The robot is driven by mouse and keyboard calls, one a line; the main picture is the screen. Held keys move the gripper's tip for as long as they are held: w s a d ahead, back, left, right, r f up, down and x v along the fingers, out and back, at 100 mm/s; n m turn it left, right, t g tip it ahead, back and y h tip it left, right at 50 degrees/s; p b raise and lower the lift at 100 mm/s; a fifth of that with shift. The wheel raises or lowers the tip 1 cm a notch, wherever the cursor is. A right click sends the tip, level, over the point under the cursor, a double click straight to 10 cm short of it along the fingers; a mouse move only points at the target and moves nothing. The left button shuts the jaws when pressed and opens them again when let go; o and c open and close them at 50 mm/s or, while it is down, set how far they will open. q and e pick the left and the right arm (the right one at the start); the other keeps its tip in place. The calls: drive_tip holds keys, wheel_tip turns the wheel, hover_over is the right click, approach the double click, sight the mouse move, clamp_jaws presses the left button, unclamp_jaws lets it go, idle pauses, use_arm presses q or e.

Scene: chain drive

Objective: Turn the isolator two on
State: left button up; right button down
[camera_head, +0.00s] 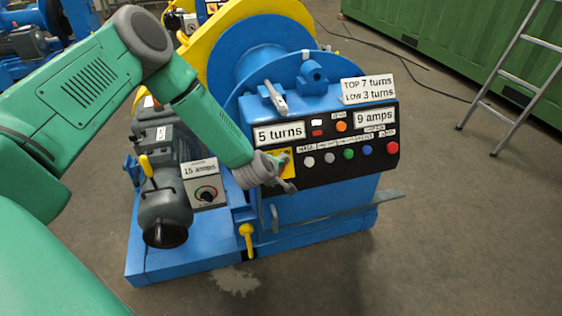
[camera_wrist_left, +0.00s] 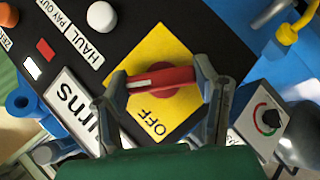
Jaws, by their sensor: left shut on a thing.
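A yellow switch plate (camera_wrist_left: 150,52) with a red rotary handle (camera_wrist_left: 160,78) fills the middle of the left wrist view. The word OFF is printed on the plate, upside down in this view. No label reading isolator two is legible. My left gripper (camera_wrist_left: 162,71) has one finger at each end of the red handle and is shut on it. In the head view the left gripper (camera_head: 282,172) is at the left end of the black control panel (camera_head: 330,178), covering most of the yellow plate. My right gripper is not in view.
Lamps and buttons, including a red button (camera_head: 392,147), sit right of the gripper. A small dial box (camera_head: 207,194) is to its left. A grey lever bar (camera_head: 340,212) juts out below the panel. A ladder (camera_head: 506,78) stands at right; open floor lies in front.

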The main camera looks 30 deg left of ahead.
use_arm(q)
drive_tip(key=shift+a+m+g+p, duration=0.25)
drive_tip(key=shift+m+g+p, duration=0.45)
drive_tip(key=shift+p, duration=0.4)
drive_tip(key=o, duration=1.2)
drive_tip(key=shift+w+f, duration=0.1)
drive_tip(key=v, duration=1.1)
drive_tip(key=shift+s+r, duration=0.2)
drive_tip(key=shift+s, duration=0.1)
